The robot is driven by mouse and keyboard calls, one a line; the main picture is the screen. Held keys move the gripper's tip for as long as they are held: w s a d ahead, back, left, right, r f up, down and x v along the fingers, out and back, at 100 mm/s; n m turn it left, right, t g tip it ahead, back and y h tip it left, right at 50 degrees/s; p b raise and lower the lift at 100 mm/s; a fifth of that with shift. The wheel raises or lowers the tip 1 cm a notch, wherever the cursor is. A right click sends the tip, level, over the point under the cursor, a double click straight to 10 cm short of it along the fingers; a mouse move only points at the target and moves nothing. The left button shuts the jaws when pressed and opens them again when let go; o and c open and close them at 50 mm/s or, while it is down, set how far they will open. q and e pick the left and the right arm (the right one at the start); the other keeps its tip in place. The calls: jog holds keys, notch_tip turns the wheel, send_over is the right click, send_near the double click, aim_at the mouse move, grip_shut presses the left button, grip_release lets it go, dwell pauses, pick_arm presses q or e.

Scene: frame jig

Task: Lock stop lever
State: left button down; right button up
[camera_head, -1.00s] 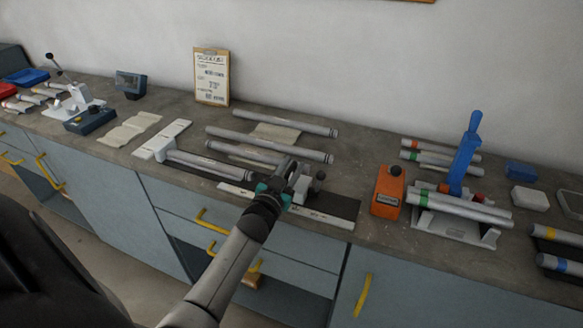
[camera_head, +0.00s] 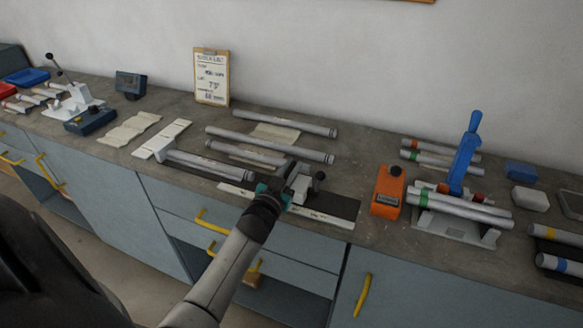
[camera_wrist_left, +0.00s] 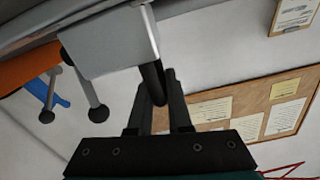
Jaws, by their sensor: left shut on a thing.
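The stop (camera_head: 301,184) is a light block on the rail at the front of the bench in the head view. It also shows as a pale block (camera_wrist_left: 112,40) at the top of the left wrist view. Its dark stop lever (camera_wrist_left: 153,78) hangs from the block between my fingers. My left gripper (camera_head: 287,178) is at the stop's left side, and its two dark fingers (camera_wrist_left: 160,92) are shut on the lever. The lever is hidden behind the gripper in the head view. My right gripper is in neither view.
A dark knob (camera_head: 320,175) stands at the stop's right. A grey tube (camera_head: 215,167) lies along the jig to the left, with more tubes (camera_head: 270,144) behind. An orange device (camera_head: 388,190) and a blue-handled press (camera_head: 466,155) stand to the right.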

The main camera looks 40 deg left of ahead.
pick_arm(q)
jog(key=shift+a, duration=0.1)
dwell(0.5)
jog(key=shift+s+a, duration=0.1)
jog(key=c, duration=0.9)
grip_release()
jog(key=p+v, duration=0.1)
jog(key=v, duration=1.4)
jog(key=shift+s, duration=0.15)
